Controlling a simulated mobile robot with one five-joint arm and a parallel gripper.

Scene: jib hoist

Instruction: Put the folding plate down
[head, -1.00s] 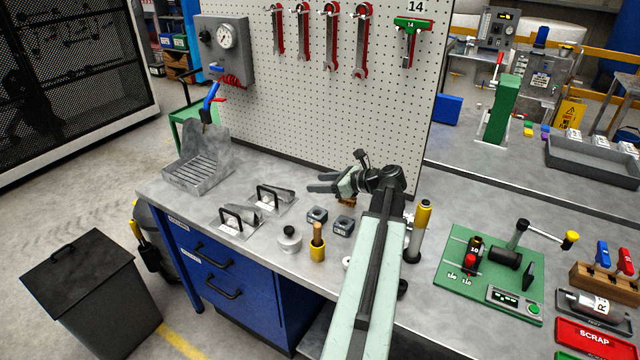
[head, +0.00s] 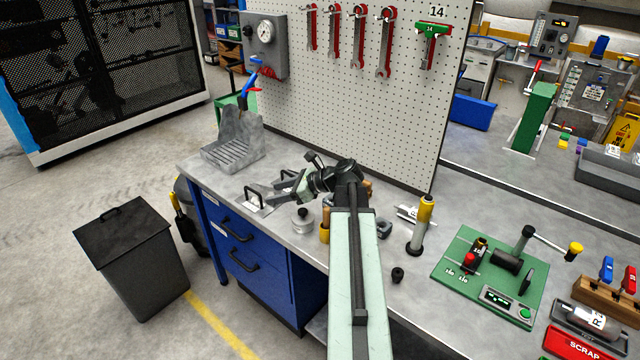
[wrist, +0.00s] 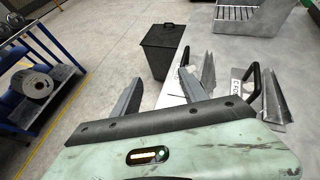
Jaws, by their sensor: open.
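Two bent metal plates with black handles lie on the bench; I cannot tell which is the folding plate. The nearer plate (head: 258,206) is just left of my gripper (head: 277,190) in the head view. The farther one is mostly hidden behind my gripper there. In the wrist view, one plate (wrist: 172,93) shows between and beyond the fingers, its handle near the right fingertip. The other plate (wrist: 274,100) lies to the right. My gripper (wrist: 160,76) is open, with nothing visibly clamped. Contact with either plate cannot be told.
A grey slotted metal stand (head: 236,146) is at the bench's back left. A round weight (head: 302,220) and a yellow-handled post (head: 421,225) stand near my arm. The pegboard (head: 350,90) rises behind. A black bin (head: 130,255) stands on the floor at left.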

